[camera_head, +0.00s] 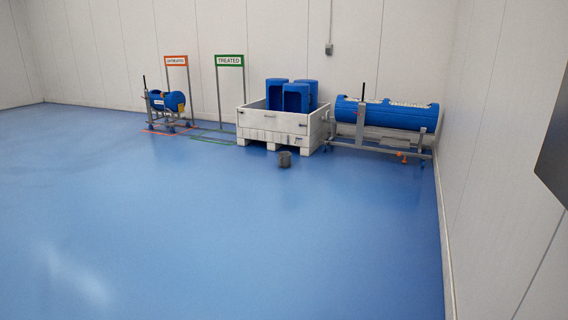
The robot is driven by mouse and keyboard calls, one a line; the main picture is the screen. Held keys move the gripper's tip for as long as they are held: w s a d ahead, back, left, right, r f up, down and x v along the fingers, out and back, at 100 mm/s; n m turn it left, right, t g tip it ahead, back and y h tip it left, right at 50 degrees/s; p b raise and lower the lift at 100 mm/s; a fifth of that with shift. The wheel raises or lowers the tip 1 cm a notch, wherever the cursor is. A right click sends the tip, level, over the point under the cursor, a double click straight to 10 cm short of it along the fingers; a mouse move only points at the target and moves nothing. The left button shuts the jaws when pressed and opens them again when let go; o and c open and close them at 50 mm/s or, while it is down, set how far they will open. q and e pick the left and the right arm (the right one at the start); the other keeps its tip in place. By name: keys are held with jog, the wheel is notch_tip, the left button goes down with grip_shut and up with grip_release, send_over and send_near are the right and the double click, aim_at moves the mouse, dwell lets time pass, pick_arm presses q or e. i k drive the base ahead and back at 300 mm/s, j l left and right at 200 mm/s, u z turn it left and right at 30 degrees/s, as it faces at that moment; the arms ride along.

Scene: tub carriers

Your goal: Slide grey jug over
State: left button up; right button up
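A small dark grey object (284,159), which looks like the grey jug, stands on the blue floor just in front of the white crate's front right part. It is far off and too small to show a handle or spout. Neither of my grippers is in the head view.
A white crate (262,128) holds several upright blue tubs (296,97). To its right a long blue tub (386,113) lies on a grey wheeled carrier. At left a smaller blue tub carrier (166,101) stands near the orange and green signs. The near floor is clear.

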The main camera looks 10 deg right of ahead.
aim_at(284, 158)
jog(key=z, duration=0.25)
jog(key=i+z, duration=0.1)
jog(key=i, duration=7.75)
jog(key=i+u, duration=0.2)
jog(key=i, duration=0.5)
jog(key=i+l+u, duration=0.25)
jog(key=i, duration=0.45)
